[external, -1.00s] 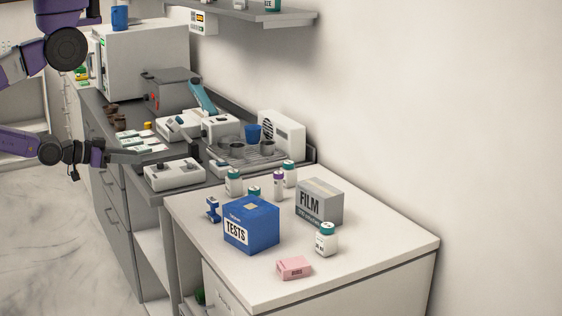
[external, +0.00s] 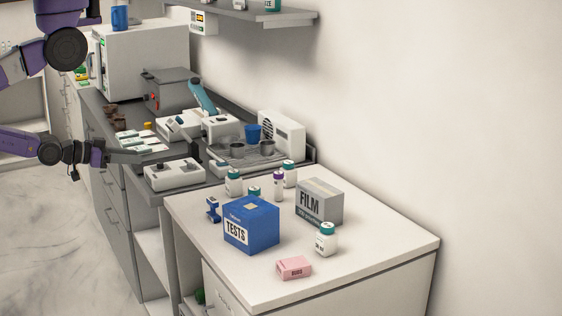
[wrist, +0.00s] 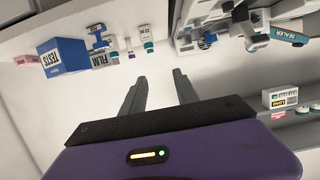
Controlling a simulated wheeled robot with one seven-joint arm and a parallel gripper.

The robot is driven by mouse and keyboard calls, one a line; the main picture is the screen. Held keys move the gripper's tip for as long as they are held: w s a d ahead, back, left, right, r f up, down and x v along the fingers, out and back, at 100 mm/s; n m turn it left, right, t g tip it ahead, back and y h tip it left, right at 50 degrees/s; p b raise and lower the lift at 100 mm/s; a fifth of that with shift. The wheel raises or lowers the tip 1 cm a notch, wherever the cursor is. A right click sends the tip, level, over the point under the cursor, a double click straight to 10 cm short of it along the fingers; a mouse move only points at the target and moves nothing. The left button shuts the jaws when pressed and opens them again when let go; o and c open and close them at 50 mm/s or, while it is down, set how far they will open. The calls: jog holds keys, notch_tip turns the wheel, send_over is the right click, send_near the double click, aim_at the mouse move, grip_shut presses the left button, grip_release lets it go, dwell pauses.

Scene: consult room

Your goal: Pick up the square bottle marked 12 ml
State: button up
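Several white bottles stand on the white counter (external: 195,208): teal-capped ones (external: 234,183) (external: 289,175) behind the boxes, one (external: 254,193) partly hidden by the blue box, a slim purple-capped one (external: 278,184), and a teal-capped one (external: 326,240) at the front right. Their print is too small to read, so I cannot tell which is the square 12 ml bottle. In the wrist view, which looks upside down, small teal-capped bottles (wrist: 148,38) show beyond my gripper (wrist: 160,74). My gripper's two fingers are apart, with nothing between them, well away from the bottles.
A blue TESTS box (external: 251,225), a grey FILM box (external: 319,203) and a pink box (external: 294,268) crowd the bottles. A small blue item (external: 213,209) stands left of the blue box. White devices (external: 174,175) fill the grey counter. A wall shelf (external: 250,15) hangs above.

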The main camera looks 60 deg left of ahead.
dwell(0.4)
jog(key=o, duration=0.6)
jog(key=shift+o, duration=0.2)
